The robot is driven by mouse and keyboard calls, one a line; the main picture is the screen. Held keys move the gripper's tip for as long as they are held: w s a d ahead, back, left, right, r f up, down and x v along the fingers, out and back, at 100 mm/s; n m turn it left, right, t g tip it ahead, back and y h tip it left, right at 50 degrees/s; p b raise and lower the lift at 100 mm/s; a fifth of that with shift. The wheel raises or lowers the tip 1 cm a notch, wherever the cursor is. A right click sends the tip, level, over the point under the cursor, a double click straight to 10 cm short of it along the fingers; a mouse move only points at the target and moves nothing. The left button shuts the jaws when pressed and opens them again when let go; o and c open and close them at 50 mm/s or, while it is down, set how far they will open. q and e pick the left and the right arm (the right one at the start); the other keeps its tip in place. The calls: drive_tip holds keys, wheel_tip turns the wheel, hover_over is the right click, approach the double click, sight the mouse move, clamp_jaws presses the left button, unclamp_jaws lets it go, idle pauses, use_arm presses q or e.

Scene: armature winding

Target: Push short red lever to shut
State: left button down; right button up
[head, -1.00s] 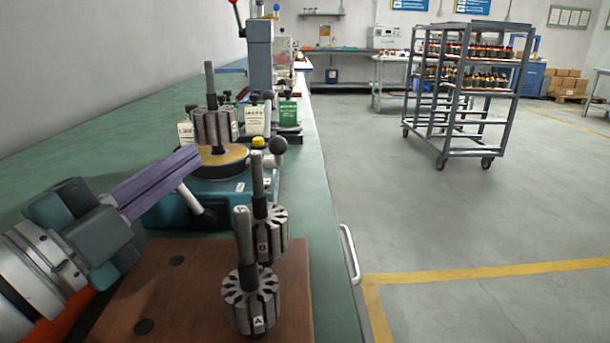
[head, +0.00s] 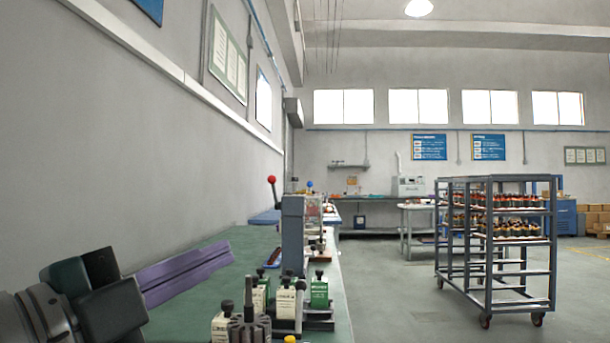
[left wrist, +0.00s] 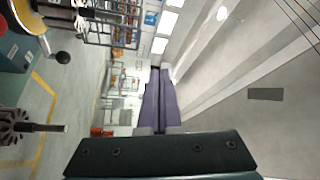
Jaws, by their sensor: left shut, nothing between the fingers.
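A lever with a red ball knob (head: 272,180) stands tilted on the left side of a grey upright machine (head: 293,235) on the bench. A lever with a blue knob (head: 310,184) shows just right of it. I cannot tell their lengths well. My left gripper (head: 230,252) is shut and empty, its purple fingers together, left of and nearer than the machine. The fingers also show in the left wrist view (left wrist: 158,80). They are apart from the red-knobbed lever. My right gripper is not in view.
Several labelled blocks with black knobs (head: 285,303) stand in front of the machine. An armature (head: 249,322) is at the bottom edge; one shows in the left wrist view (left wrist: 15,126). The green bench (head: 185,325) is clear left of these. A wheeled rack (head: 495,270) stands right.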

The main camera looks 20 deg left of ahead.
use_arm(q)
wheel_tip(320, 180, up, 6)
drive_tip(key=shift+f+p, duration=0.15)
drive_tip(key=shift+p, duration=0.55)
drive_tip(key=s+d+f+n+g+y+p, duration=0.2)
drive_tip(key=s+n+g+p, duration=0.6)
drive_tip(key=s+p, duration=0.35)
drive_tip(key=s+d+f+n+g+y+p, duration=0.1)
drive_tip(key=s+f+n+g+y+p, duration=0.1)
drive_tip(key=s+n+g+p, duration=0.75)
wheel_tip(320, 180, up, 35)
drive_tip(key=m+t+p, duration=0.1)
drive_tip(key=m+p, duration=0.1)
drive_tip(key=p, duration=3.5)
drive_tip(key=shift+s+a+t+p, duration=0.2)
drive_tip(key=shift+s+t+p, duration=0.1)
drive_tip(key=shift+t, duration=0.05)
